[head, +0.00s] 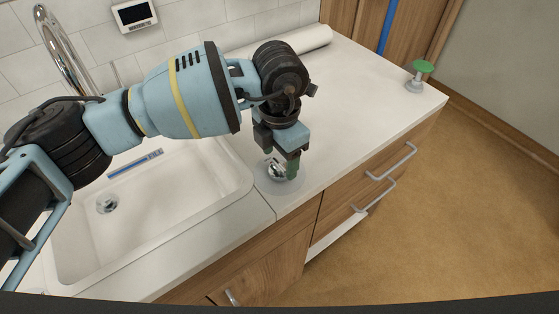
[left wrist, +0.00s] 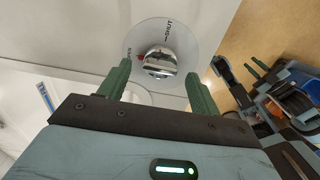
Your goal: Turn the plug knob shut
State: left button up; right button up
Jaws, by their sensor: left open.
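The plug knob (head: 275,170) is a shiny metal knob on a round pale plate (head: 292,186) on the counter, right of the sink. In the left wrist view the knob (left wrist: 160,63) lies between and beyond the fingertips. The plate there reads SHUT at its top; a smaller word at its left is hard to read. A red mark (left wrist: 140,58) sits at the knob's left edge, towards that word. My left gripper (head: 282,164) is open, pointing down over the knob, its fingers apart on either side; contact is not visible. My right gripper (left wrist: 256,67) shows small at the right.
The white sink (head: 170,205) with its drain (head: 107,203) and chrome tap (head: 62,50) lies left. A white roll (head: 300,40) lies at the back; a green-topped object (head: 422,68) stands at the far right corner. The counter between is clear.

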aim_at(277, 170)
pick_arm(q)
jog(key=shift+f, duration=1.3)
pick_arm(e)
jog(key=shift+w+r, duration=0.25)
jog(key=shift+w, duration=0.35)
pick_arm(q)
jog(key=shift+c, duration=0.4)
